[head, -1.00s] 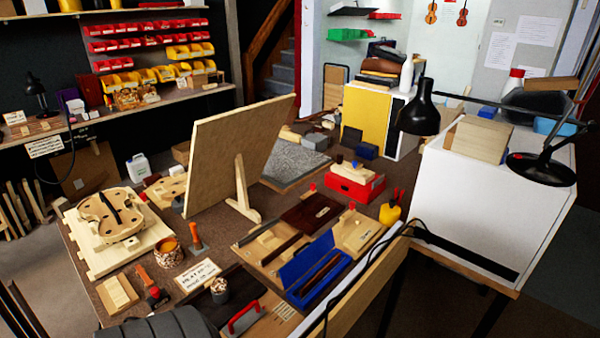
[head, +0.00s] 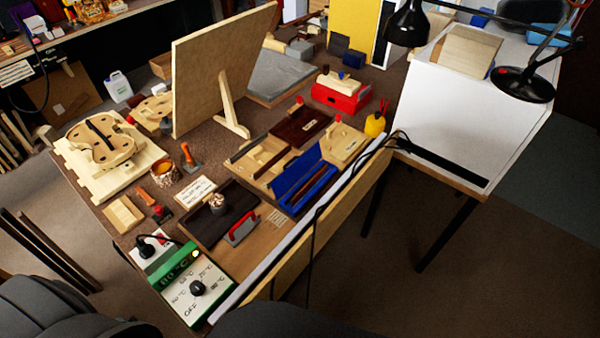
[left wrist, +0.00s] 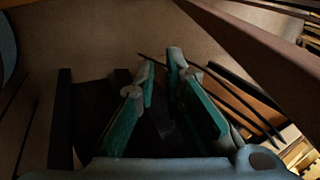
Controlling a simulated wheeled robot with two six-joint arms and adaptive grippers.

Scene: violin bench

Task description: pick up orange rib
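I cannot make out an orange rib for certain in either view. In the left wrist view my left gripper (left wrist: 161,66) has green-padded fingers with a gap between the tips, and nothing shows held between them. Several thin dark strips (left wrist: 232,92) and an orange-brown flat piece (left wrist: 262,110) lie beyond the fingers to the right; that view is too dark to tell what they are. In the head view an open blue box (head: 299,171) on the bench holds dark brown strips. My right gripper is in neither view.
A green-fronted heater control unit (head: 172,268) stands at the bench's near left corner. A violin form (head: 103,140) sits on a pale board at the left. A tall upright board (head: 215,75) rises mid-bench. A black lamp (head: 523,84) stands on the white cabinet (head: 450,125).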

